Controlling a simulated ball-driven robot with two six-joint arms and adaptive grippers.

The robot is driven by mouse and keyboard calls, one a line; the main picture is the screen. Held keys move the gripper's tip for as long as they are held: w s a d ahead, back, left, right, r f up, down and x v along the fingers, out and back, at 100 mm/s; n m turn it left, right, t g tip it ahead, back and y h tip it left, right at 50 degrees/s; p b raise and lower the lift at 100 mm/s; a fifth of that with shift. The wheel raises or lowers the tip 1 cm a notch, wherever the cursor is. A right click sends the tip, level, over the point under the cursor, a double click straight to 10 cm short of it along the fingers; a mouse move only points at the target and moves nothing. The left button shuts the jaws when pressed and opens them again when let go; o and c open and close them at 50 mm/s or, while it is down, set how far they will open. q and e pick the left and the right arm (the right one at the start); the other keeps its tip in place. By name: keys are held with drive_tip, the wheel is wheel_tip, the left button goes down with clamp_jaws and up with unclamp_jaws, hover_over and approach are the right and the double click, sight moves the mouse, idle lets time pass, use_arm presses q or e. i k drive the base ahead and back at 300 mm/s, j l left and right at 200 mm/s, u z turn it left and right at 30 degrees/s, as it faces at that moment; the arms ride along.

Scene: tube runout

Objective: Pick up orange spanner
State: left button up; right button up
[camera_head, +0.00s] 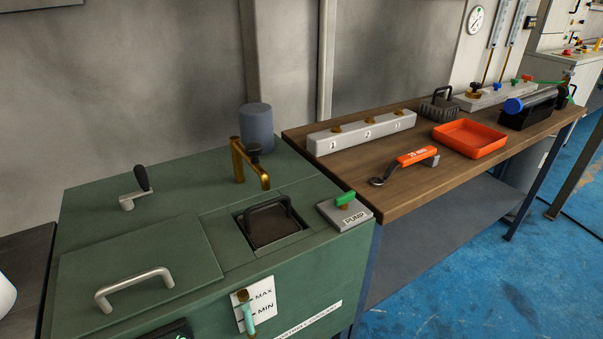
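The orange spanner (417,156) lies on the wooden bench top (400,198), near its front left part. It has an orange handle with pale lettering and a dark grey ring end (377,181) pointing left toward the green cabinet. Its other end, at the right, is also grey. Nothing covers it. Neither of my grippers is in the head view.
A numbered grey block (361,133) lies behind the spanner, and an orange tray (469,139) is to its right. The green cabinet (140,253) stands at left with a pump switch (345,212) and brass spout (249,163). Bare wood surrounds the spanner's front side.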

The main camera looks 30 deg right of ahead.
sight(405, 161)
drive_tip(key=z, duration=1.45)
drive_tip(key=i+l+u, duration=0.15)
drive_tip(key=u, duration=0.2)
drive_tip(key=i+l+u, duration=0.1)
drive_tip(key=u, duration=0.2)
drive_tip(key=l, duration=0.1)
